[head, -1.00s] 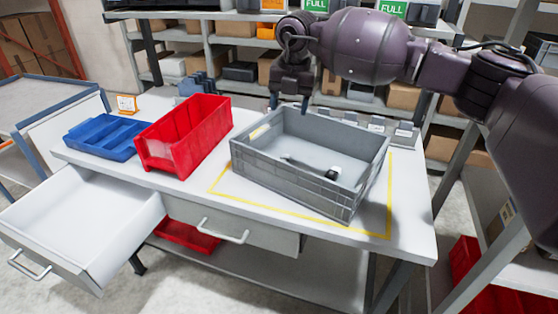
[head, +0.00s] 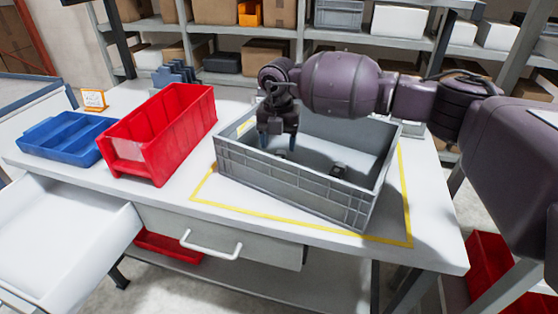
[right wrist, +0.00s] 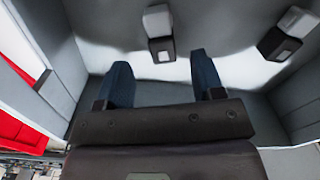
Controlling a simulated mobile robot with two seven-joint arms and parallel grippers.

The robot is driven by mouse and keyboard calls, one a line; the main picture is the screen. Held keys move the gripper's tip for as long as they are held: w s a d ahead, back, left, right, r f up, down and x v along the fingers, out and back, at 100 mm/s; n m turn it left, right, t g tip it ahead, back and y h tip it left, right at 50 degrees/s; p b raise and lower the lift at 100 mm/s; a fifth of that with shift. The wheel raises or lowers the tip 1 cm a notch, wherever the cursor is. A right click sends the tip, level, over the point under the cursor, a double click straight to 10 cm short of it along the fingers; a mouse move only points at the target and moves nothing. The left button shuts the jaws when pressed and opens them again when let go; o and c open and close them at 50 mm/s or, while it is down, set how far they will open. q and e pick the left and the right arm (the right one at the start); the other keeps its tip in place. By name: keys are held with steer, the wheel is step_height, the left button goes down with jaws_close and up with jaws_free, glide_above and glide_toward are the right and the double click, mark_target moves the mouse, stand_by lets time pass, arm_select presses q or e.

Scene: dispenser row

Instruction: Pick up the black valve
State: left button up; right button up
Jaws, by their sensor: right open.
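Two small black objects with pale grey or white ends lie on the floor of the grey crate (head: 290,190). One black object (head: 338,169) shows in the head view right of my gripper; the other (head: 281,153) is largely hidden by the fingers. In the right wrist view one black object (right wrist: 161,48) lies just beyond the fingertips, between their lines, and another (right wrist: 279,43) lies to the right. I cannot tell which is the black valve. My right gripper (head: 278,143) is open and empty, reaching down into the crate; it also shows in the wrist view (right wrist: 162,80). My left gripper is out of view.
A red bin (head: 160,135) and a blue tray (head: 62,138) stand left of the crate on the white table (head: 200,258). A yellow outline (head: 270,212) surrounds the crate. An open drawer (head: 60,225) juts out at the left front. Crate walls closely surround my gripper.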

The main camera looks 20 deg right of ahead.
mark_target(280, 155)
step_height(280, 155, down, 5)
steer(key=shift+d+f+b, duration=0.1)
steer(key=shift+b, duration=0.4)
steer(key=c, duration=1)
steer(key=shift+r, duration=0.2)
